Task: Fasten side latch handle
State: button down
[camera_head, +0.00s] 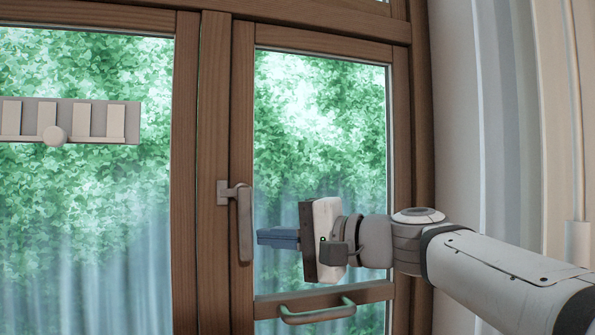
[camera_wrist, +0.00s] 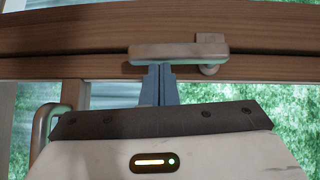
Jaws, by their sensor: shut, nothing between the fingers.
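The latch handle (camera_head: 244,222) is a grey lever on the brown wooden window frame, left of my gripper in the head view. Its lever hangs down from a small square plate (camera_head: 223,193). In the wrist view the handle (camera_wrist: 165,52) lies across the picture, just beyond my fingertips. My gripper (camera_head: 259,237) has blue fingers that are shut and empty, pointing left at the lower part of the lever. In the wrist view the fingertips (camera_wrist: 159,68) meet the lever's edge in the picture; I cannot tell whether they touch it.
A curved greenish pull handle (camera_head: 318,312) is on the lower rail of the right sash, below my gripper. A grey rack with a round knob (camera_head: 55,136) is at the left window. A pale wall and curtain (camera_head: 510,130) stand at the right.

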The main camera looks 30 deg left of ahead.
jog(key=shift+s, duration=0.1)
jog(key=d, duration=0.7)
jog(key=shift+w+d+r, duration=0.25)
jog(key=shift+w+d, duration=0.05)
jog(key=shift+d, duration=0.05)
dwell(0.4)
